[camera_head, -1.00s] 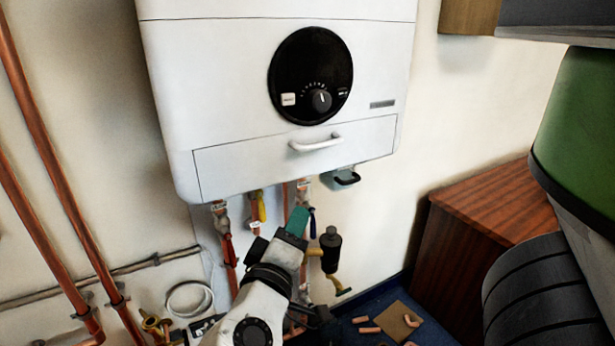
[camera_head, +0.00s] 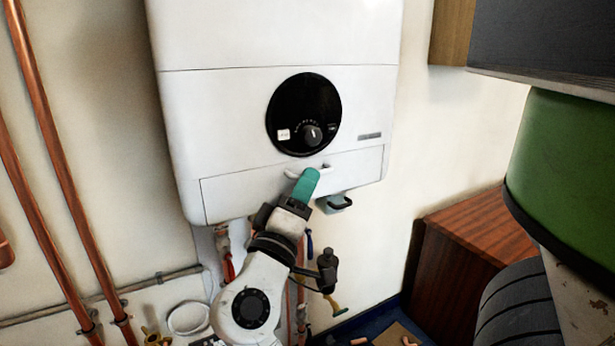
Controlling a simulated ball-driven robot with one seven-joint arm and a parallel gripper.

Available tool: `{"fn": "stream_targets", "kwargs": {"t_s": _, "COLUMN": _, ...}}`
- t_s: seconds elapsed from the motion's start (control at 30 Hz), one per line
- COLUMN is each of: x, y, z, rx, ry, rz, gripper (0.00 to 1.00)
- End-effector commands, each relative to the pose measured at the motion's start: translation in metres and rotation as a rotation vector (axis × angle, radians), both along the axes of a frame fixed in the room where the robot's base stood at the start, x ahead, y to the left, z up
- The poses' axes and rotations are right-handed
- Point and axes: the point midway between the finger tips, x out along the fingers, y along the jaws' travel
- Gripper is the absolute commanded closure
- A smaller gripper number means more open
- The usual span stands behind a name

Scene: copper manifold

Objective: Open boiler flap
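The white boiler (camera_head: 230,100) hangs on the wall, with a round black control panel (camera_head: 303,100) on its front. Its lower flap (camera_head: 240,195) is closed and lies flush with the front. The flap's white handle (camera_head: 322,172) is partly hidden behind my gripper. My gripper (camera_head: 307,184), with teal fingertips, points up in front of the flap, its tips at the left part of the handle. I cannot tell whether it touches the handle. The fingers overlap in this view, so their opening does not show.
Copper pipes (camera_head: 62,160) run down the wall at left. Pipes and valves hang under the boiler, beside a small grey part with a black handle (camera_head: 340,203). A wooden cabinet (camera_head: 470,250) stands at the right.

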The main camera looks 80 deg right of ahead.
Motion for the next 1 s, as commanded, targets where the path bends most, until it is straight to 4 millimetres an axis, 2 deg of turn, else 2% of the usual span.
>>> {"fn": "stream_targets", "kwargs": {"t_s": 0.2, "x": -0.0025, "y": -0.0137, "z": 0.0058, "rx": 0.0, "ry": 0.0, "rz": 0.0, "gripper": 0.64}}
{"fn": "stream_targets", "kwargs": {"t_s": 0.47, "x": -0.0026, "y": -0.0146, "z": 0.0055, "rx": 0.001, "ry": -0.001, "rz": 0.001, "gripper": 0.64}}
{"fn": "stream_targets", "kwargs": {"t_s": 0.87, "x": -0.0026, "y": -0.0144, "z": 0.0055, "rx": 0.001, "ry": -0.001, "rz": 0.001, "gripper": 1.0}}
{"fn": "stream_targets", "kwargs": {"t_s": 1.0, "x": -0.0025, "y": -0.0143, "z": 0.0054, "rx": 0.001, "ry": -0.001, "rz": 0.001, "gripper": 1.0}}
